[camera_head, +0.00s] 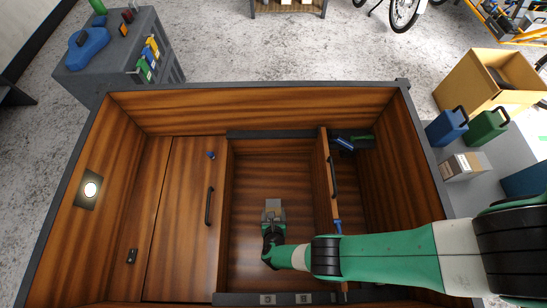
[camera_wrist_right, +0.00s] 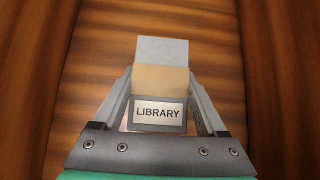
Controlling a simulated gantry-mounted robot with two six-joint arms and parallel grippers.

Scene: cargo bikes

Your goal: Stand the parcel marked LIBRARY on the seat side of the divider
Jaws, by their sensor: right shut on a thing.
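The parcel marked LIBRARY (camera_wrist_right: 160,80) is tan, with a framed label facing the right wrist camera. My right gripper (camera_wrist_right: 160,100) is shut on it, one finger along each side. In the head view my right gripper (camera_head: 273,212) points down into the middle bay of the wooden cargo box, and the parcel is mostly hidden there. I cannot tell whether the parcel touches the floor. The divider (camera_head: 327,180), with a dark handle, stands to the right of the gripper. A wooden seat-like panel (camera_head: 188,230) with a dark handle lies to the left. My left gripper is not in view.
A pale grey block (camera_wrist_right: 162,52) shows just beyond the parcel; I cannot tell if it is part of it. Small blue and green items (camera_head: 350,142) lie in the bay right of the divider. The middle bay's floor (camera_head: 272,172) is clear around the gripper.

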